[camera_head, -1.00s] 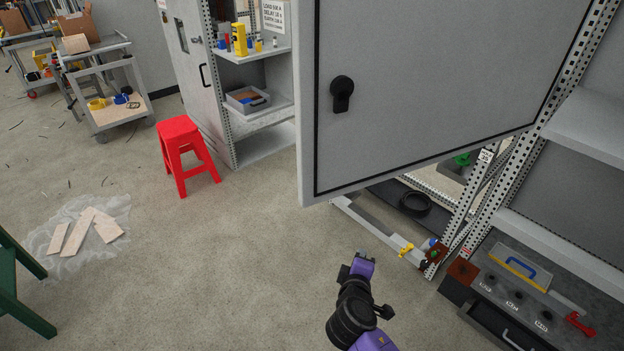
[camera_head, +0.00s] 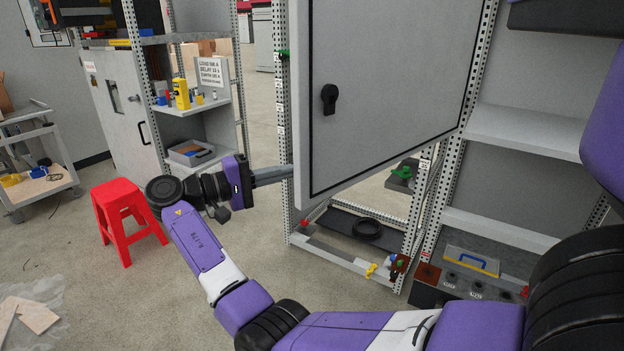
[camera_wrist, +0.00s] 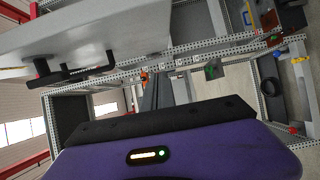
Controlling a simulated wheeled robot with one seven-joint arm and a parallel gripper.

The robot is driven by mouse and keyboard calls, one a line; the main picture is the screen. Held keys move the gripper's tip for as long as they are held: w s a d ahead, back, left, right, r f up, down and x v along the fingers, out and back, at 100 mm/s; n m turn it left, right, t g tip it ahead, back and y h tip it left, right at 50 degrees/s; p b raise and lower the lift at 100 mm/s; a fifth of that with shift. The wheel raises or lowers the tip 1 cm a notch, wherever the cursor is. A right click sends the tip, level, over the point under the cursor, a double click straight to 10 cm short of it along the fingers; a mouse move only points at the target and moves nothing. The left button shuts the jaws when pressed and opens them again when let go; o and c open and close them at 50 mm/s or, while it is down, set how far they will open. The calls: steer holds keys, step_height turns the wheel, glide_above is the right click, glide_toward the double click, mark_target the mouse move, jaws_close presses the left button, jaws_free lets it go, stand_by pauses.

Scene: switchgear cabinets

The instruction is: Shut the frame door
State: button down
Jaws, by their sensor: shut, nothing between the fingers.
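The frame door (camera_head: 390,85) is a grey panel with a black border line and a black handle (camera_head: 329,98). It stands ajar, swung out from the perforated metal frame (camera_head: 284,150), with its free edge at the left. My gripper (camera_head: 290,172) is shut and empty, its grey fingers reaching right to the door's lower left edge; I cannot tell whether they touch. In the wrist view the door (camera_wrist: 110,38) lies at upper left with its handle (camera_wrist: 70,73), and my fingers (camera_wrist: 163,82) point towards the frame rail (camera_wrist: 200,50).
A red stool (camera_head: 125,215) stands left of my arm. A shelf cabinet with a yellow item (camera_head: 181,93) is behind it. A black coil (camera_head: 367,229) lies in the frame's bottom. An open shelf (camera_head: 520,130) is at right. Floor at lower left is mostly clear, with boards (camera_head: 30,313).

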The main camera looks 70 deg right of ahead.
mark_target(333, 169)
steer(key=shift+s+d+r+p, duration=0.1)
steer(key=shift+s+d+p, duration=0.3)
steer(key=shift+s+d, duration=0.9)
steer(key=shift+s+d+f+p, duration=0.1)
steer(key=shift+s+d+p, duration=0.3)
steer(key=shift+s, duration=1.75)
steer(key=shift+s+d+r+p, duration=0.1)
steer(key=shift+s+d+p, duration=0.3)
steer(key=shift+s+d, duration=0.9)
steer(key=shift+s+a, duration=0.5)
